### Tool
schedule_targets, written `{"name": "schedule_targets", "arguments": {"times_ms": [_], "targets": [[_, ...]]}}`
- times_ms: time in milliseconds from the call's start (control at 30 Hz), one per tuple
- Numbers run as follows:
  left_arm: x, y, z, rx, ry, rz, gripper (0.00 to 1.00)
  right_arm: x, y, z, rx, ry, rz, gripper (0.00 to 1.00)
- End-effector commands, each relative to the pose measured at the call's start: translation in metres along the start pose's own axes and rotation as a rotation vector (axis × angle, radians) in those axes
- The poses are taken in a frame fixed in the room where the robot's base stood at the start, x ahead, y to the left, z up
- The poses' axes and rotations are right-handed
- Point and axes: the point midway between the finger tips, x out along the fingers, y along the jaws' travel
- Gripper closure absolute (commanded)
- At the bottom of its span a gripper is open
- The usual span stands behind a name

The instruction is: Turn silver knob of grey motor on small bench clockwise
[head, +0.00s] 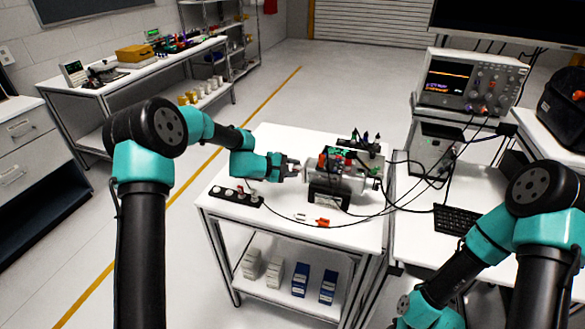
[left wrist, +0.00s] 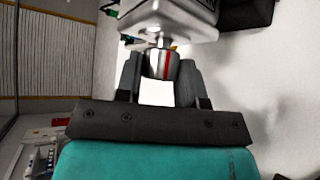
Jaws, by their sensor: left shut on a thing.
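The grey motor (head: 345,180) lies on the small white bench (head: 275,212) in the head view, with its shaft end toward the left. My left gripper (head: 296,169) reaches it from the left at that end. In the left wrist view, the silver knob (left wrist: 158,66) with a red stripe sits between the two fingers of the left gripper (left wrist: 160,78), which are shut on it. The motor's body (left wrist: 170,20) shows just beyond the knob. My right arm is at the lower right of the head view; its gripper is out of frame.
A black power strip (head: 236,196) lies at the bench's left front. Cables run from the motor toward the oscilloscope (head: 468,85) on the right bench. Orange and white connectors (head: 322,221) lie near the bench's front. Boxes (head: 300,279) stand on the lower shelf.

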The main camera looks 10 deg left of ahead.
Motion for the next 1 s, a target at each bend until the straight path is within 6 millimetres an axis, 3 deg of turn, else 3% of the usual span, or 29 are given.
{"name": "schedule_targets", "arguments": {"times_ms": [500, 1000], "targets": [[0.0003, -0.003, -0.0006, 0.205, 0.0, 0.206, 0.88, 0.0, 0.0, 0.0, 0.0, 0.0, 0.0, 0.57], [0.0008, -0.0032, 0.0003, 0.249, -0.003, 0.246, 0.88, 0.0, 0.0, 0.0, 0.0, 0.0, 0.0, 0.57]]}}
